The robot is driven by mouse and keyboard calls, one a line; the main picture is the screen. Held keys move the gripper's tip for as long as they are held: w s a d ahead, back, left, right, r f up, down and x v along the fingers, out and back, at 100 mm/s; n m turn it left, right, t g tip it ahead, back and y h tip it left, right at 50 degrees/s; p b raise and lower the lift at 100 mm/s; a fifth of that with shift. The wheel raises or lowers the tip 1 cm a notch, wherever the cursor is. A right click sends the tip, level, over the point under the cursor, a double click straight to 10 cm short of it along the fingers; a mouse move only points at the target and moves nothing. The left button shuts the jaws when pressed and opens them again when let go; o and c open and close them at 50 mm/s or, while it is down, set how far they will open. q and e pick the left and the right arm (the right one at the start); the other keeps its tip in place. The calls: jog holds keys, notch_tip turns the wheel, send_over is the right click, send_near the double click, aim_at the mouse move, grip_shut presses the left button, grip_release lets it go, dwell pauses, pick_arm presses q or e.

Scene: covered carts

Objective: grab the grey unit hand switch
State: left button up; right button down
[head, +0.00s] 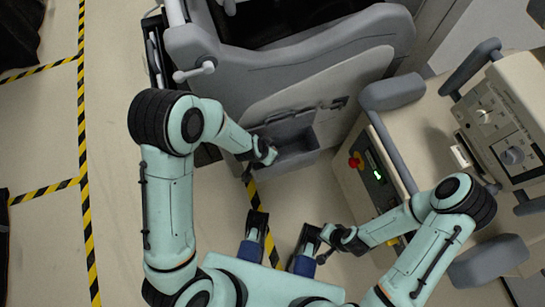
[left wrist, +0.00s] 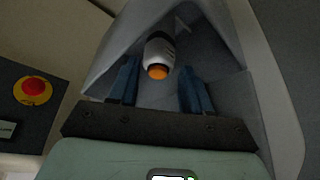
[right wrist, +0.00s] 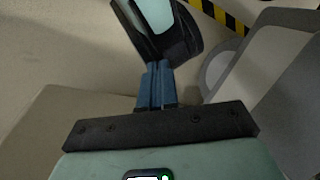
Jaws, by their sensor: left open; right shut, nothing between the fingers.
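The hand switch (left wrist: 158,50) is a small white and dark cylinder with an orange end, seen in the left wrist view inside a grey recess of the grey unit (head: 225,65). My left gripper (left wrist: 158,68) is open, with its blue fingers on either side of the switch's orange end. The fingers look apart from it. In the head view my left gripper (head: 270,156) reaches the open pocket (head: 298,158) on the unit's side; the switch cannot be made out there. My right gripper (right wrist: 157,66) is shut and empty, near the floor in the head view (head: 325,236).
A beige cart (head: 350,195) with grey bumpers, a red button (head: 355,160) and a green-lit panel stands to the right. The red button also shows in the left wrist view (left wrist: 33,90).

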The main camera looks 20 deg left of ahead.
pick_arm(q)
jog(key=b+x, duration=0.1)
jog(key=x, duration=0.2)
jog(key=shift+w+f, duration=0.15)
jog(key=shift+f, duration=0.15)
jog(key=shift+r, duration=0.1)
pick_arm(e)
jog(key=shift+w+d+f+t, duration=0.15)
jog(key=shift+w+d+f, duration=0.1)
jog(key=shift+w+f, duration=0.25)
jog(key=shift+w+d+f+t, duration=0.15)
jog(key=shift+w+d+f, duration=0.15)
jog(key=shift+w, duration=0.2)
pick_arm(q)
grip_shut()
jog(key=shift+r, duration=0.15)
pick_arm(e)
jog(key=shift+s+a, duration=0.1)
